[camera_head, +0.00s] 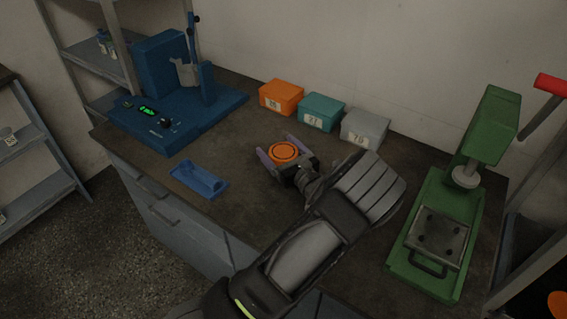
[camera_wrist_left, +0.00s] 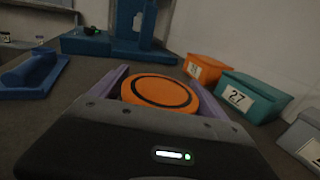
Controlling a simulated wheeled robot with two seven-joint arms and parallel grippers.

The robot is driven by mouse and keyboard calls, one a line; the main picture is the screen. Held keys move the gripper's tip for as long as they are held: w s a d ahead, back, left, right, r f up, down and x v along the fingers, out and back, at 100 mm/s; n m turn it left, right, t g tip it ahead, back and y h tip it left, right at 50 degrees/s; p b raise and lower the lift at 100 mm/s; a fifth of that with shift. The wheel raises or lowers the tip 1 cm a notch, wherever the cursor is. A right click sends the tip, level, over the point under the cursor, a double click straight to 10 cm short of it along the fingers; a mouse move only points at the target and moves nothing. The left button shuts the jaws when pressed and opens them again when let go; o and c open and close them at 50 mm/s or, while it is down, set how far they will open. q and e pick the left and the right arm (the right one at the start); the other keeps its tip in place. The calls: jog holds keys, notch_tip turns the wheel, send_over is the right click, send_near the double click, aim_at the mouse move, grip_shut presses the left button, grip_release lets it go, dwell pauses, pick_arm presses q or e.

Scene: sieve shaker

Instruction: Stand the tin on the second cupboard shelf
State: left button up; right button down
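The tin is a round one with an orange lid marked by a dark ring (camera_head: 284,152), at the middle of the dark bench. Which shelf unit is the cupboard is not clear. My right gripper is out of view.
A blue tray (camera_head: 199,179) lies left of the tin. Orange (camera_head: 281,96), teal (camera_head: 321,112) and grey (camera_head: 364,128) boxes line the wall. A blue machine (camera_head: 175,105) stands back left, a green press (camera_head: 445,225) at right. Grey shelves (camera_head: 35,150) stand at far left.

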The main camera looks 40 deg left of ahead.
pick_arm(q)
jog(key=c, duration=1.4)
jog(key=shift+o, duration=0.2)
notch_tip(320, 180, up, 10)
